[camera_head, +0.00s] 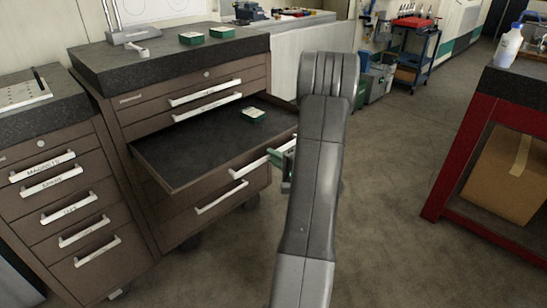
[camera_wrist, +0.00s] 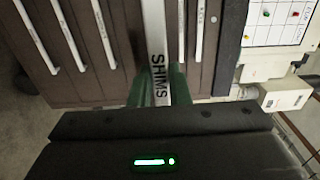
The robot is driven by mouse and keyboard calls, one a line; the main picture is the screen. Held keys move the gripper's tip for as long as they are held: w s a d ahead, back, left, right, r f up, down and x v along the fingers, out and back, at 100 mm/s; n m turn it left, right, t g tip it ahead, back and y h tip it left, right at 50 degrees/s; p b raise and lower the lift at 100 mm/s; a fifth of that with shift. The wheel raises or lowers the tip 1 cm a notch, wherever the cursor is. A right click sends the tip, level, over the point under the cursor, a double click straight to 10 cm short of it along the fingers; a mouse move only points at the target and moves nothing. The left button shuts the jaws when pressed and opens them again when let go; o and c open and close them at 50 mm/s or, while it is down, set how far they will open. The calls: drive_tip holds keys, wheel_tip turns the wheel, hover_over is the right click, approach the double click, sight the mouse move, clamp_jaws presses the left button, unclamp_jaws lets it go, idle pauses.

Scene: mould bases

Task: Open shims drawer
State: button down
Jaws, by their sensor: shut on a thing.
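The shims drawer (camera_head: 190,148) is in the brown cabinet in the head view and stands pulled out, with its dark inside showing. In the head view my gripper (camera_head: 284,158) is partly hidden behind my arm at the right end of the handle.
Closed drawers are above and below the open one, with a closed handle (camera_head: 221,197) below. A second drawer cabinet (camera_head: 50,225) stands at left. A red-framed bench (camera_head: 455,150) with a cardboard box (camera_head: 505,175) is at right. The floor (camera_head: 395,170) between is clear.

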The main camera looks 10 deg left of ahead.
drive_tip(key=c, duration=1.4)
unclamp_jaws()
drive_tip(key=shift+o, duration=0.2)
drive_tip(key=shift+d, duration=0.1)
drive_tip(key=p+v, duration=0.1)
drive_tip(key=v, duration=1.2)
drive_tip(key=shift+s+d, duration=0.2)
drive_tip(key=shift+s, duration=0.05)
drive_tip(key=shift+a, duration=0.1)
drive_tip(key=b+x, duration=0.1)
drive_tip(key=x, duration=1.2)
drive_tip(key=shift+w+a, duration=0.2)
drive_tip(key=shift+w, duration=0.1)
